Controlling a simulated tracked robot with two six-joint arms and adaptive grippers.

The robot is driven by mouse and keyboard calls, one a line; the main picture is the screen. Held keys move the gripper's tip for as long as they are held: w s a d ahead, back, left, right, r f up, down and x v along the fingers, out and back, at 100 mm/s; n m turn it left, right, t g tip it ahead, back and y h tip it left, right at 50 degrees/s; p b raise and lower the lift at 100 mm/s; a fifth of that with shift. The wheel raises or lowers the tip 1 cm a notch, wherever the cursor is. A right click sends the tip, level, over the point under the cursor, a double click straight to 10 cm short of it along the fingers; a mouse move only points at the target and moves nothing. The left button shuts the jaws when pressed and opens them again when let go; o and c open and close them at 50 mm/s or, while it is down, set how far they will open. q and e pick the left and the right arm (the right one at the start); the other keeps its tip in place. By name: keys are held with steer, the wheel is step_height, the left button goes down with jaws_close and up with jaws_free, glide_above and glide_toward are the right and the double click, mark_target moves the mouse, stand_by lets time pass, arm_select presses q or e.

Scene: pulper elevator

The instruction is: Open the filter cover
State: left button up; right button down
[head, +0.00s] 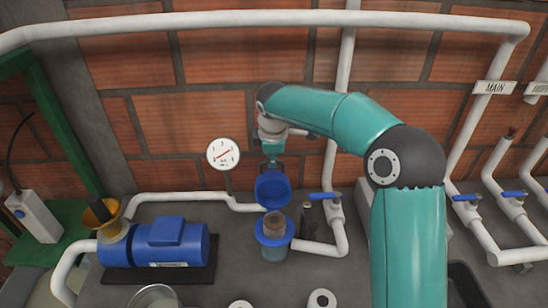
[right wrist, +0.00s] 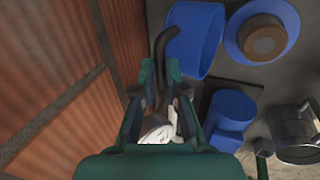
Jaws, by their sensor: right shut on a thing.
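The blue filter cover (head: 273,188) is tilted up behind the filter housing (head: 274,252), whose top is open with a brown cartridge (head: 274,222) showing inside. In the right wrist view the cover (right wrist: 196,42) stands beside the housing's blue rim (right wrist: 237,33). My right gripper (head: 272,162) is above the cover in the head view. In the right wrist view its fingers (right wrist: 160,72) are shut on a dark curved handle (right wrist: 163,46) at the cover. Whether the cover touches the housing is hard to tell. My left gripper is not in view.
A blue pump (head: 170,243) with a yellow funnel (head: 102,212) stands at the left. A pressure gauge (head: 223,154) is left of my right gripper. A pipe with a blue-handled valve (head: 325,197) is close on the right. A brick wall (head: 170,115) is behind.

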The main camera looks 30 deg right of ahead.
steer(key=shift+f, duration=0.1)
steer(key=shift+a+f+b, duration=0.1)
steer(key=shift+b, duration=0.25)
steer(key=b, duration=0.1)
steer(key=s+b, duration=0.1)
steer(key=b, duration=0.1)
steer(key=shift+s+a+t+h, duration=0.25)
steer(key=shift+a+t+h, duration=0.05)
steer(key=shift+a+t, duration=0.1)
steer(key=shift+s+a+r+b, duration=0.2)
steer(key=shift+s+a+r, duration=0.05)
steer(key=shift+s, duration=0.2)
steer(key=shift+s+a+r+b, duration=0.15)
steer(key=shift+s+a+r, duration=0.1)
steer(key=shift+s, duration=0.15)
